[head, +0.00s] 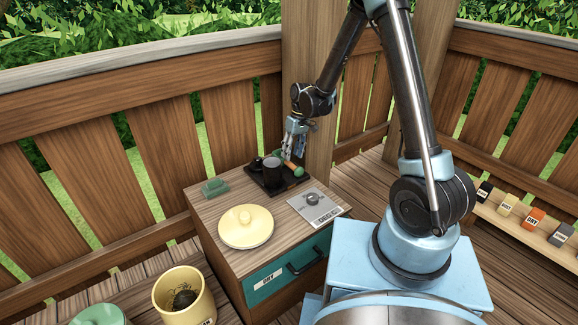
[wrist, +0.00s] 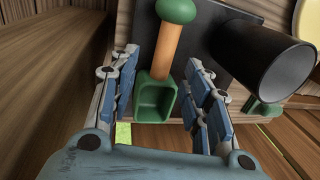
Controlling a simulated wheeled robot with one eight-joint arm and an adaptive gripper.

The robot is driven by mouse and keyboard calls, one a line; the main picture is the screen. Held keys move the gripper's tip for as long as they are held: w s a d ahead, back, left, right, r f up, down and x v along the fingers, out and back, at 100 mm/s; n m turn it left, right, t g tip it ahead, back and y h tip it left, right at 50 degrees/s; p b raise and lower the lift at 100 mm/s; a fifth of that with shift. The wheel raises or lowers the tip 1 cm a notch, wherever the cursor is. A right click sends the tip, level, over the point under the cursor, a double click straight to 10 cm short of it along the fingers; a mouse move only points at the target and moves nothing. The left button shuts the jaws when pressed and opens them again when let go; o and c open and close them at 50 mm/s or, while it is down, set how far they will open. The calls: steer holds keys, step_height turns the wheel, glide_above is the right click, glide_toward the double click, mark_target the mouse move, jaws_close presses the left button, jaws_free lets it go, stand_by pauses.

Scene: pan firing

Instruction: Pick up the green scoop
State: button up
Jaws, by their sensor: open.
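The green scoop (wrist: 155,98) has a boxy green bowl, an orange-brown handle and a rounded green end. In the wrist view it lies between the two blue-padded fingers of my gripper (wrist: 163,66), with a visible gap on each side. My gripper is open and holds nothing. In the head view my gripper (head: 294,140) points down at the back of the wooden cabinet, just above the scoop (head: 298,172), which is partly hidden there. The scoop is at the dark tray (head: 268,188); I cannot tell exactly how it rests on it.
A dark cup (head: 272,173) stands on the tray, close beside the scoop; it also shows in the wrist view (wrist: 262,62). The cabinet top (head: 222,205) holds a cream lid (head: 246,230), a small green piece (head: 214,187) and a metal knob panel (head: 318,208). A wooden post rises behind.

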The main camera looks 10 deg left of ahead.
mark_target(288, 163)
steer(key=shift+s+a+f, duration=0.1)
steer(key=shift+s+f, duration=0.1)
steer(key=shift+f, duration=0.6)
steer(key=shift+s+f, duration=0.25)
steer(key=shift+f, duration=0.55)
steer(key=shift+s+a+f, duration=0.1)
steer(key=shift+s+f, duration=0.1)
steer(key=shift+f, duration=0.6)
steer(key=shift+c, duration=0.5)
jaws_close()
